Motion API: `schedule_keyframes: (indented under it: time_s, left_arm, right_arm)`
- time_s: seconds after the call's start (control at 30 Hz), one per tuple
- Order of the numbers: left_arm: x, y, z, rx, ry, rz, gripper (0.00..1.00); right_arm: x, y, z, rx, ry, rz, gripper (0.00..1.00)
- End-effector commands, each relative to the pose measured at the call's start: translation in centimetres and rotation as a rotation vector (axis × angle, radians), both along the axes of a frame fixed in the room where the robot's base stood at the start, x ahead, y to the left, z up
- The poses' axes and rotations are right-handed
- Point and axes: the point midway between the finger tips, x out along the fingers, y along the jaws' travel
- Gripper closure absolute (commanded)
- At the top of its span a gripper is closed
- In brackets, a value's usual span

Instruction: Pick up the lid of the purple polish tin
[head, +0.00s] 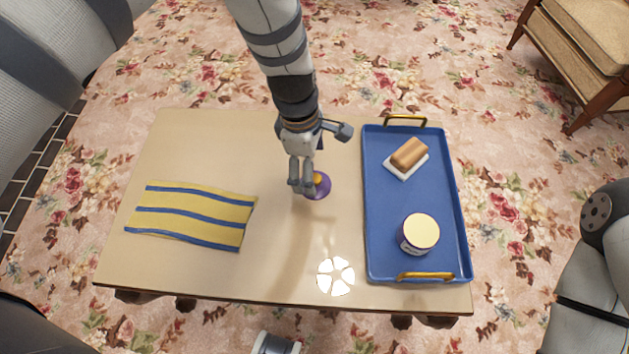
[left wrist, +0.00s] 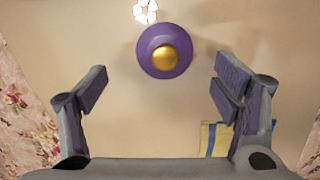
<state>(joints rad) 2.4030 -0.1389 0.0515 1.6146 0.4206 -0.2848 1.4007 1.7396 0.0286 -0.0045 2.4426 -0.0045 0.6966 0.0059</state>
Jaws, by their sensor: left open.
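The purple lid (head: 323,188) is a round disc with a gold knob, lying on the table. It is partly hidden by my left gripper (head: 301,187) in the head view. In the left wrist view the lid (left wrist: 150,36) is whole, with its knob facing the camera. My left gripper (left wrist: 163,84) is open and empty there, and the lid appears beyond its fingertips, roughly centred between them. A round tin (head: 406,244) with a pale cream top and a partly purple side stands on the blue tray. My right gripper is not in view.
The blue tray (head: 385,225) with gold handles is on the table's right side. A yellow cloth with blue stripes (head: 190,216) lies at left. The table (head: 285,265) is otherwise clear.

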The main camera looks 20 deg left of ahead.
Motion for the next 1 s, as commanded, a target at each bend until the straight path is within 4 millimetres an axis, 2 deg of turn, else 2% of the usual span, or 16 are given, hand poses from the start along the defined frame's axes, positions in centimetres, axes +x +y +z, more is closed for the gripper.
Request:
schedule_keyframes:
  time_s: [0.1, 0.2, 0.47, 0.67, 1.0]
  left_arm:
    - [-0.7, -0.9, -2.5, 0.000, 0.006, -0.002, 0.18]
    - [-0.5, -0.9, -4.0, 0.000, 0.004, 0.000, 0.18]
    - [-0.4, -1.0, -4.2, 0.000, 0.000, -0.002, 0.18]
    - [-0.4, -1.0, -4.2, 0.000, 0.001, -0.002, 0.63]
    - [-0.5, -1.0, -4.2, 0.001, 0.002, -0.002, 0.64]
  right_arm:
    - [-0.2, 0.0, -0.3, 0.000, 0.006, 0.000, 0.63]
    - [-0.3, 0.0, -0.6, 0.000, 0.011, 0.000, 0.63]
    - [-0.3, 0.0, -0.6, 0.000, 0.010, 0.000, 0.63]
    - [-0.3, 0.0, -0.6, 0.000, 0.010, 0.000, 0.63]
    - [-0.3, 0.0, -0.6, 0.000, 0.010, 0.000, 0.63]
